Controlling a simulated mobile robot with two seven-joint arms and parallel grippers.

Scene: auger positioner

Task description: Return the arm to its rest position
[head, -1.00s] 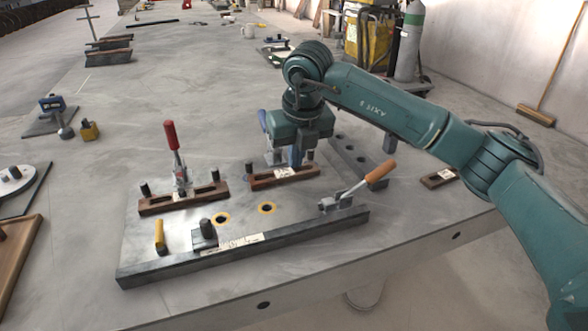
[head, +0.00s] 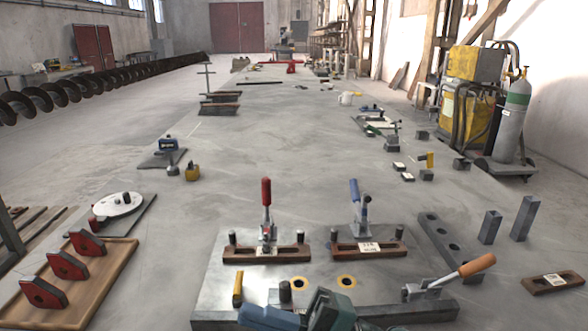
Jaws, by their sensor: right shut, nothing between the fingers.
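My right gripper (head: 272,317) shows at the bottom edge, with its blue finger part pointing left and the green wrist behind it. It is shut and empty, low in the picture in front of the fixture plate (head: 222,290), and covers part of the plate's front. The rest of my right arm is cut off by the bottom edge. My left gripper is not in view. On the plate, the red-handled clamp (head: 266,192) and the blue-handled clamp (head: 355,192) have upright handles. The orange-handled clamp (head: 476,266) leans to the right.
A wooden tray (head: 110,270) with red-faced blocks lies at the left, near a white disc (head: 118,204). Grey upright blocks (head: 524,218) stand at the right. A gas cylinder (head: 511,120) stands farther back. The middle of the table is clear.

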